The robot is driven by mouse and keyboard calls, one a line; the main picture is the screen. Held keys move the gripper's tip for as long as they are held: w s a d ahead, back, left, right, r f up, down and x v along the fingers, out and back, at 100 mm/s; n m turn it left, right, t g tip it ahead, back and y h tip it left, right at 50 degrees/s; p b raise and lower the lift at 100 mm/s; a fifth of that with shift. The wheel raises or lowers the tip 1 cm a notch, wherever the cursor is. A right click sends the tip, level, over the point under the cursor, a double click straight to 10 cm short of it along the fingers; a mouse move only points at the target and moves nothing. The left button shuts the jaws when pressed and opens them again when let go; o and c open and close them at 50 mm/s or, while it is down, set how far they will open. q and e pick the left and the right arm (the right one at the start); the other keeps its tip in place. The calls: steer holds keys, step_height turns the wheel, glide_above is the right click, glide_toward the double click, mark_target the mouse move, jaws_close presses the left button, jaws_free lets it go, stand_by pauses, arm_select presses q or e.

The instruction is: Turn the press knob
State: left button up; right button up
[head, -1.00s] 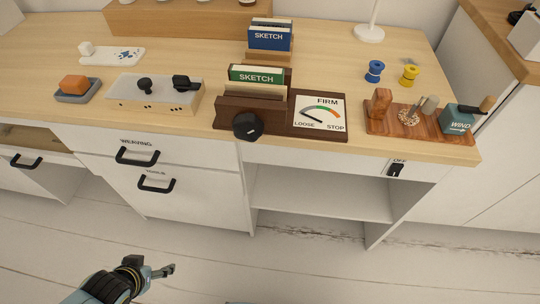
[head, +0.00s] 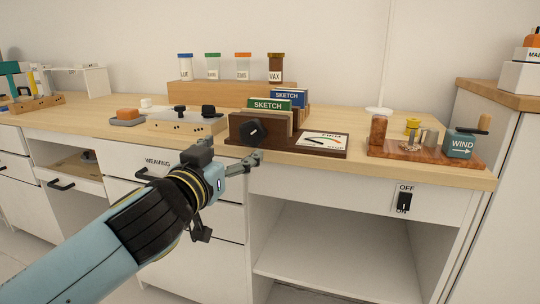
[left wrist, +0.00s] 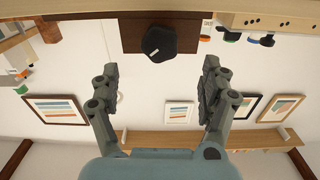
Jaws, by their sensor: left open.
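The press (head: 300,144) is a dark wooden block on the desk with upright boards and a dial panel. Its black press knob (head: 253,130) sits on the front face. The knob has a pale pointer line, seen in the left wrist view (left wrist: 159,43), which shows the scene upside down. My left gripper (head: 250,160) is in front of and just below the knob in the head view. In the left wrist view its two fingers are spread wide and empty, with the knob beyond the gap between them. It does not appear to touch the knob. My right gripper is out of view.
A green sketch pad (head: 270,104) stands in the press, with a blue one (head: 290,96) behind. A knobbed box (head: 187,123) is at left. A wooden board (head: 425,153) with a teal WIND box (head: 459,145) is at right. An OFF/ON switch (head: 404,201) is on the desk front.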

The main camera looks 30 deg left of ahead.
mark_target(250, 137)
arm_select(q)
steer(key=x, duration=0.9)
steer(key=shift+a, duration=0.1)
steer(key=shift+w+a, duration=0.1)
steer(key=shift+w, duration=0.35)
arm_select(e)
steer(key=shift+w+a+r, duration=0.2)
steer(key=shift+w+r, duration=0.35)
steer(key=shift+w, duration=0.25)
arm_select(q)
steer(key=c, duration=1.1)
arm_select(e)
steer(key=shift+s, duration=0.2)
